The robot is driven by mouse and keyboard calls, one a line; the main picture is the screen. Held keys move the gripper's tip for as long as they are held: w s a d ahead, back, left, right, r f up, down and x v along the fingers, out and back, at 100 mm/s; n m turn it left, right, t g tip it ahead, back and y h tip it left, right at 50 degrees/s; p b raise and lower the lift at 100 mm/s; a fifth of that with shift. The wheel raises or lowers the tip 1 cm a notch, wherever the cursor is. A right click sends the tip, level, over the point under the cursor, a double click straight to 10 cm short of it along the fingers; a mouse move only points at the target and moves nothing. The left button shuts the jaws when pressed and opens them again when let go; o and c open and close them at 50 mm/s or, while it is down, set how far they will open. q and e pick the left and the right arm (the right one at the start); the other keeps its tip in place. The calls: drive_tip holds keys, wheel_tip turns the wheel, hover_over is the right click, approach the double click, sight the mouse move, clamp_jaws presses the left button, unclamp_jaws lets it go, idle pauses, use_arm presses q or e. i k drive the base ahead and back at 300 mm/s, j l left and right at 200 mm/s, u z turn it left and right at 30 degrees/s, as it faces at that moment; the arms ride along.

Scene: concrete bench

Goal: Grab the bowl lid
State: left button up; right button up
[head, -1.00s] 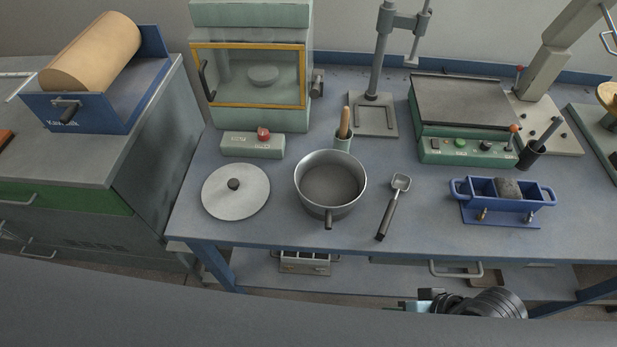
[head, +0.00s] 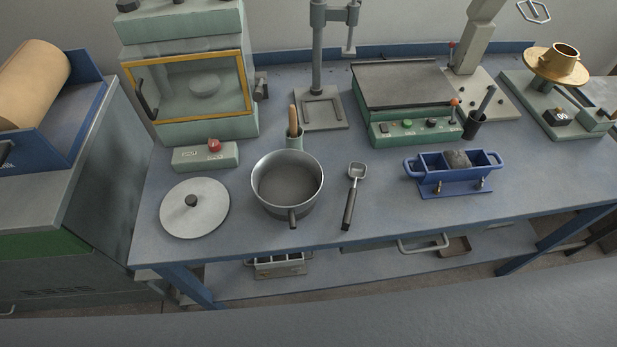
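The bowl lid (head: 208,211) is a round, flat, light grey disc with a dark knob at its centre. It lies flat on the blue bench top near the front left corner. The metal bowl (head: 287,187), a grey pot with a short dark handle toward the front, stands uncovered to the right of the lid, with a small gap between them. Neither of my grippers shows in the head view now.
A green control box (head: 206,156) with a red knob sits behind the lid. A scoop (head: 354,195) lies right of the bowl. A blue mould (head: 451,174) stands farther right. A grey cabinet (head: 62,215) stands left of the bench, across a gap. The bench front is clear.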

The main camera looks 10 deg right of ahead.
sight(194, 208)
drive_tip(key=z, duration=0.5)
drive_tip(key=j+z, duration=0.45)
drive_tip(key=k+j+z, duration=0.2)
drive_tip(key=z, duration=0.2)
drive_tip(key=k+j+z, duration=0.2)
drive_tip(key=j, duration=0.25)
drive_tip(key=k+j+z, duration=0.2)
drive_tip(key=j, duration=0.2)
drive_tip(key=k+j, duration=0.8)
drive_tip(key=j, duration=0.2)
drive_tip(key=i, duration=0.5)
drive_tip(key=z, duration=0.05)
